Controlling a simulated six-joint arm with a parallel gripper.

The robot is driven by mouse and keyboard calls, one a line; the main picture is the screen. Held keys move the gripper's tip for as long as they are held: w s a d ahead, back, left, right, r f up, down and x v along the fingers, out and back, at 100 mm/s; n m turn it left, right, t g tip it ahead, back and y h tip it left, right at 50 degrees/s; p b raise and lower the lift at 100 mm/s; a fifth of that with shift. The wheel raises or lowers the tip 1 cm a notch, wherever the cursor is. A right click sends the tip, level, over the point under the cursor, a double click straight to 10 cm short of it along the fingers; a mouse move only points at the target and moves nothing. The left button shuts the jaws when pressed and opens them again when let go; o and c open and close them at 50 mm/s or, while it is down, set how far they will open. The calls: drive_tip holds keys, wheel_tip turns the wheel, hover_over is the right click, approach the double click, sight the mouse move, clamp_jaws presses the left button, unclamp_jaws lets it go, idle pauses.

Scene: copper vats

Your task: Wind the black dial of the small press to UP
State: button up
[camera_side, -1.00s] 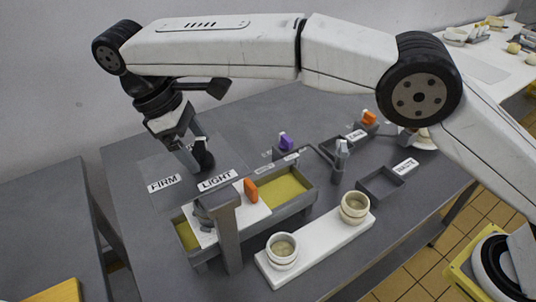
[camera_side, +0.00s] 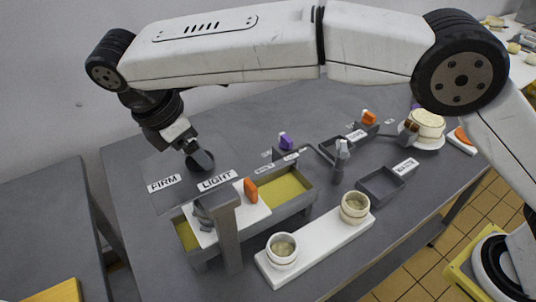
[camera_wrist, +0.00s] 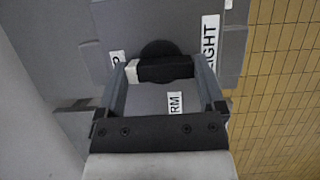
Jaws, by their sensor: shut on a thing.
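The black dial (camera_side: 203,161) is on a grey plate at the back left of the table, behind the FIRM label (camera_side: 164,183) and LIGHT label (camera_side: 216,180). In the wrist view, the dial (camera_wrist: 158,48) is a dark disc with a black bar handle across it. The bar's white end (camera_wrist: 132,72) points left, beside a partly hidden label ending in P (camera_wrist: 117,58). My gripper (camera_side: 195,150) is shut on the dial's bar, with one finger at each end in the wrist view (camera_wrist: 161,72). In the side view the gripper partly covers the dial.
A grey post (camera_side: 228,240) stands at the front of a long grey trough with yellow inside (camera_side: 284,190). A white board (camera_side: 318,248) with two pale cups lies front right. An empty grey tray (camera_side: 380,186), orange and purple pieces, and a pale round stack (camera_side: 427,125) are farther right.

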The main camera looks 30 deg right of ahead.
drive_tip(key=shift+r, duration=0.15)
drive_tip(key=o, duration=1)
drive_tip(key=shift+c, duration=0.2)
drive_tip(key=v, duration=0.7)
drive_tip(key=shift+r, duration=0.25)
drive_tip(key=shift+a+r, duration=0.1)
drive_tip(key=shift+a, duration=0.05)
